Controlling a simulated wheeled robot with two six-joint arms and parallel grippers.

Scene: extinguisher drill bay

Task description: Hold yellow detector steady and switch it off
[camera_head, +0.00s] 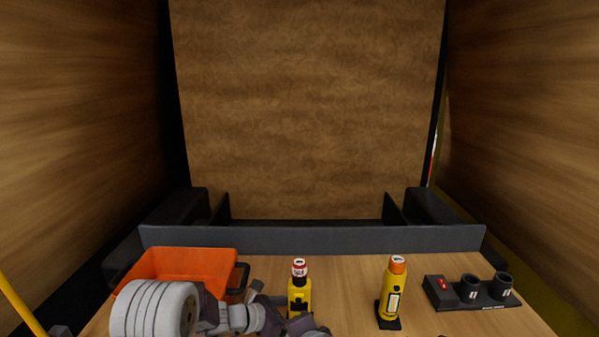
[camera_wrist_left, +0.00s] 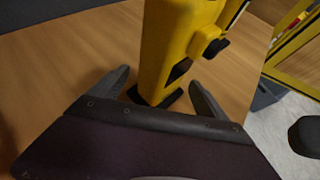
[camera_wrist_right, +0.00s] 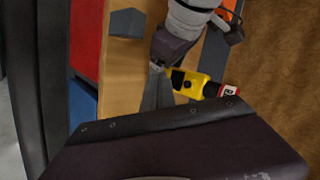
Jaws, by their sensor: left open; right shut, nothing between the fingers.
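The yellow detector (camera_head: 299,299) stands on the table with a red and white top, left of the table's middle in the head view. In the left wrist view, its yellow body (camera_wrist_left: 165,50) rises between the spread fingers of my left gripper (camera_wrist_left: 161,88), which is open around it; contact cannot be told. The detector also shows in the right wrist view (camera_wrist_right: 187,82), with dark round spots on its face. My right gripper (camera_wrist_right: 158,90) is shut and empty, its tips close beside the detector. I cannot tell if they touch it.
An orange bin (camera_head: 180,264) stands at the left. A second yellow device with an orange top (camera_head: 391,295) stands upright to the right of the detector. A black stand with two cups (camera_head: 471,294) and a red part is at the far right. A grey ledge (camera_head: 315,239) borders the table's back.

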